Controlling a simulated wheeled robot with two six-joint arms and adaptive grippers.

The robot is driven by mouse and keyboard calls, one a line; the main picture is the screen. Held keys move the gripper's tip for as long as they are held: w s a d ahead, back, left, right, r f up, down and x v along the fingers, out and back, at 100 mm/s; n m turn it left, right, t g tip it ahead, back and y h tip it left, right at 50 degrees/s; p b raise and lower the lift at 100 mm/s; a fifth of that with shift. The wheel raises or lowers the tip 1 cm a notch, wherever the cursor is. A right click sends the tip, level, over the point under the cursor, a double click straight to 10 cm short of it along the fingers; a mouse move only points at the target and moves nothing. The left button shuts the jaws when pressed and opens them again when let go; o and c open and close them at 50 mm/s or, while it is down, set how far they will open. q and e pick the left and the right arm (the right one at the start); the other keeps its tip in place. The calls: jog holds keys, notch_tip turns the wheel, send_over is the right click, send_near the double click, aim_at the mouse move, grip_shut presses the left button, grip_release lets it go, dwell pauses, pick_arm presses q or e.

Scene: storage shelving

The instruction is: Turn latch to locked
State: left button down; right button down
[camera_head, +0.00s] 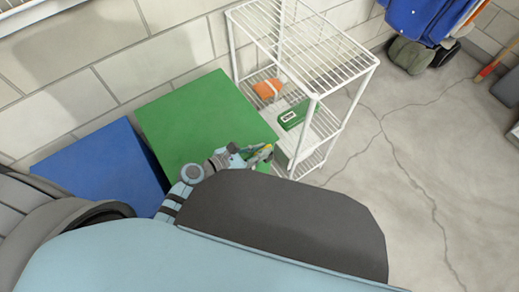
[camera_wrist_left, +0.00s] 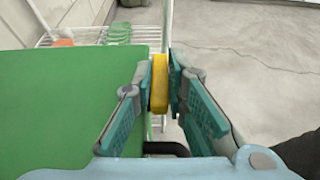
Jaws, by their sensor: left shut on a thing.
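A yellow latch handle (camera_wrist_left: 159,85) stands upright between the finger pads in the left wrist view. A small part of the yellow handle (camera_head: 267,149) also shows in the camera_head view, at the right edge of the green cabinet (camera_head: 190,115). My left gripper (camera_head: 262,153) is shut on the handle, with a pad on each side of it, as the left wrist view (camera_wrist_left: 160,84) shows. The latch's mount and any lock marking are hidden, so I cannot tell its turn position. A black bar (camera_wrist_left: 168,148) shows below the handle. My right gripper is not in view.
A blue cabinet (camera_head: 105,168) is to the left. The concrete floor (camera_head: 410,150) at right is largely clear.

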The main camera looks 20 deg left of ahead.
pick_arm(q)
jog(key=shift+a+m+h, duration=0.1)
jog(key=shift+m+h, duration=0.2)
jog(key=m+g+h+b, duration=0.1)
jog(key=m+g, duration=0.1)
jog(key=w+m+g+h+b, duration=0.1)
jog(key=m+g, duration=0.1)
jog(key=w+a+m+g+h+b, duration=0.1)
jog(key=m+g+h+b, duration=0.1)
jog(key=g, duration=0.1)
jog(key=shift+f+m, duration=0.15)
jog(key=shift+m, duration=0.25)
jog(key=shift+m+g+b, duration=0.3)
jog(key=shift+g+b, duration=0.1)
jog(key=shift+b, duration=0.05)
jog(key=shift+w+m+g+b, duration=0.15)
jog(key=shift+m+g+b, duration=0.45)
jog(key=shift+g, duration=0.1)
jog(key=shift+w+m+g+b, duration=0.1)
jog(key=shift+m+g+b, duration=0.5)
jog(key=shift+g, duration=0.1)
